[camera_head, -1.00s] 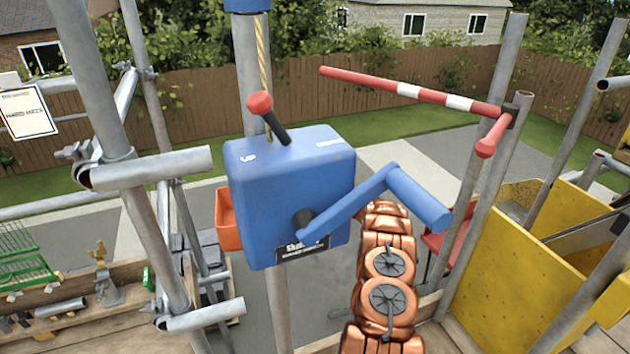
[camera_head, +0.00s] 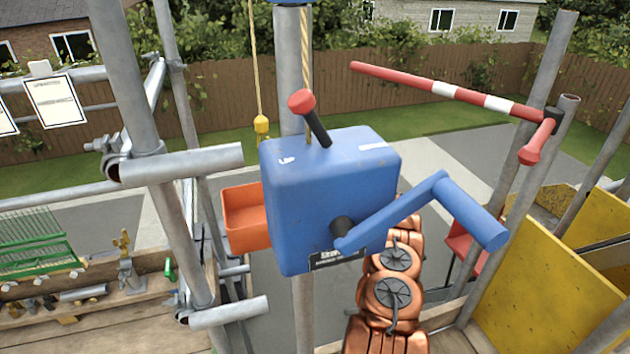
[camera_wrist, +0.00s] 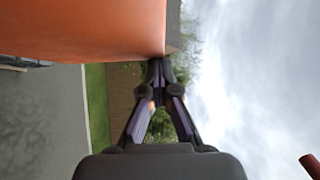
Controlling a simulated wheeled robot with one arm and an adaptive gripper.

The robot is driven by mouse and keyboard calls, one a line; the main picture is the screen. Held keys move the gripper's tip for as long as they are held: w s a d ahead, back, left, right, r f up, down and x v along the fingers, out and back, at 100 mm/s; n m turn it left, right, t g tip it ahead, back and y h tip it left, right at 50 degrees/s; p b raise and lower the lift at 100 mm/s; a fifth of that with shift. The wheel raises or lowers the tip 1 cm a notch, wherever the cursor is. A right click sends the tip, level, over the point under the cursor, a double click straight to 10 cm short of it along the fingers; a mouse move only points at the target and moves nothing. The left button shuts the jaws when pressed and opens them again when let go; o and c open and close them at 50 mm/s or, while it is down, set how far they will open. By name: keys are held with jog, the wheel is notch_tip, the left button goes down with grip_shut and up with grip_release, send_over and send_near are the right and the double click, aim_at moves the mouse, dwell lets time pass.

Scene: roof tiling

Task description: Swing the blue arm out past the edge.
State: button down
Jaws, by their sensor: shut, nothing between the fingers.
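A blue collar (camera_head: 290,2) shows on the grey pole at the top edge of the head view; anything above it is out of frame. A blue winch box (camera_head: 325,190) sits on that pole, with a red-knobbed lever (camera_head: 302,103) on top and a blue crank arm (camera_head: 395,212) reaching right. A rope with a yellow fitting (camera_head: 261,125) hangs left of the pole. My gripper (camera_wrist: 157,66) is shut and empty in the wrist view. In the head view the box hides it; my copper arm rises behind the crank.
An orange tub (camera_head: 243,215) hangs behind the box; a near orange surface (camera_wrist: 85,28) fills the wrist view's upper left. A red-and-white bar (camera_head: 450,92) spans the right side. Scaffold tubes (camera_head: 180,165) stand left, yellow boards (camera_head: 540,285) right.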

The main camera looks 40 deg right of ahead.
jog(key=shift+w+a+y, duration=0.3)
jog(key=shift+w+a, duration=0.15)
jog(key=shift+a, duration=0.3)
jog(key=s+d+b, duration=0.1)
jog(key=s+d, duration=0.8)
jog(key=s, duration=0.2)
jog(key=shift+s+b, duration=0.4)
